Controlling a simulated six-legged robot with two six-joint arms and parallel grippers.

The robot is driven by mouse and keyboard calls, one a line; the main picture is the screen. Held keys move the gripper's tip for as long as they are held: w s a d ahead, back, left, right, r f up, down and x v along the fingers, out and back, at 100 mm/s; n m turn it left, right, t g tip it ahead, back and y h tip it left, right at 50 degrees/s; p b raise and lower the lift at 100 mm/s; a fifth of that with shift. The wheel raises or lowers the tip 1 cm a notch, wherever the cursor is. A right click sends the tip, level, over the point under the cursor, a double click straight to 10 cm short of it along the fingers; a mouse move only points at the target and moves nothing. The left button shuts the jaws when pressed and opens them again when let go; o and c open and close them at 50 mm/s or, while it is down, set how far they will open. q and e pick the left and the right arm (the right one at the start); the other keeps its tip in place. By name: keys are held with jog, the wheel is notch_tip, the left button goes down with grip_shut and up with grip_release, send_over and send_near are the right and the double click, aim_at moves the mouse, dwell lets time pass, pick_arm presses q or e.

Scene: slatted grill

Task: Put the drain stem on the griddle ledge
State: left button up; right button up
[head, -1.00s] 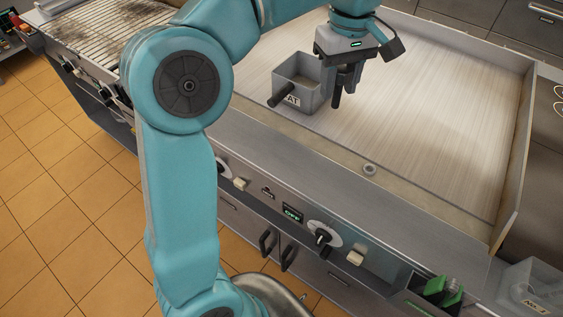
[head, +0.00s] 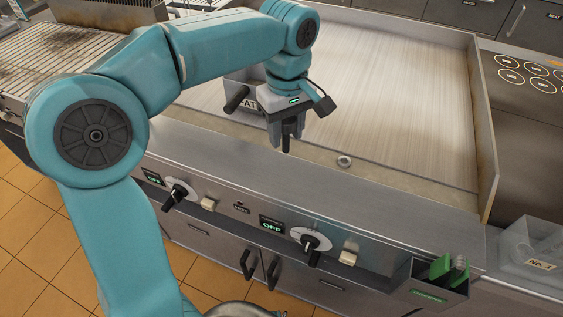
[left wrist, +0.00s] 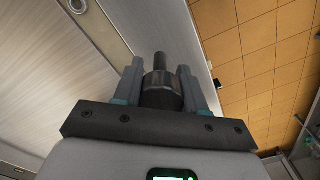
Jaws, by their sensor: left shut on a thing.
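My left gripper (head: 287,142) is above the front of the griddle plate (head: 400,100), left of the small round drain hole (head: 344,161). It is shut on a dark drain stem, seen best in the left wrist view (left wrist: 161,90), with a thick round body between the fingers and a thinner rod sticking out beyond. In the head view the stem is mostly hidden by the fingers. The griddle ledge (head: 400,205) is the bare steel strip along the griddle's front, just nearer than the gripper. My right gripper is not in view.
A grey fat box (head: 236,80) with a dark handle stands on the plate behind my left gripper, partly hidden. Control knobs (head: 311,241) line the front panel below the ledge.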

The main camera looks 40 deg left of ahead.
aim_at(284, 151)
pick_arm(q)
jog(key=f, duration=0.4)
jog(key=shift+s+a+f, duration=0.15)
jog(key=shift+a, duration=0.05)
notch_tip(284, 151, down, 4)
jog(key=shift+d+r, duration=0.1)
jog(key=shift+r, duration=0.05)
jog(key=shift+f, duration=0.4)
jog(key=shift+b, duration=0.4)
jog(key=o, duration=1.1)
jog(key=shift+f, duration=0.15)
